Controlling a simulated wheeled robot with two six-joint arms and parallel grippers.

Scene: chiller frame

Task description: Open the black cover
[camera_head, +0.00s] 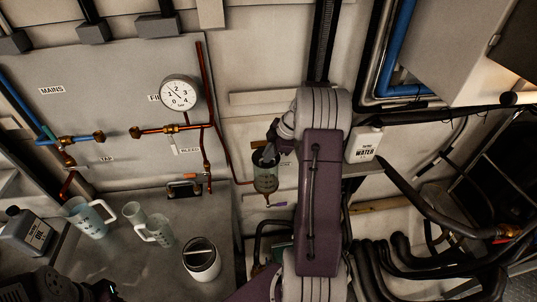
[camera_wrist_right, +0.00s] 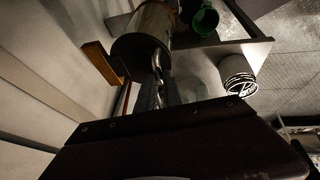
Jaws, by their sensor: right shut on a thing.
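The black cover (camera_head: 262,158) sits on top of a clear cylindrical vessel (camera_head: 265,180) on the wall panel, near the middle of the head view. My right gripper (camera_head: 271,147) comes down to the cover from the upper right, and its fingertips are shut at the cover's edge. In the right wrist view the fingers (camera_wrist_right: 158,82) reach the edge of a dark round end (camera_wrist_right: 138,52), which looks like the cover. The exact grip is hard to see in the dark. A dark part at the lower left edge of the head view may be my left arm; its fingers cannot be made out.
A pressure gauge (camera_head: 180,93) and copper pipes (camera_head: 203,110) are left of the vessel. A white water container (camera_head: 363,144) stands to its right. Light blue mugs (camera_head: 90,216) and a white canister (camera_head: 201,258) stand on the grey surface below. Black hoses (camera_head: 420,205) crowd the right.

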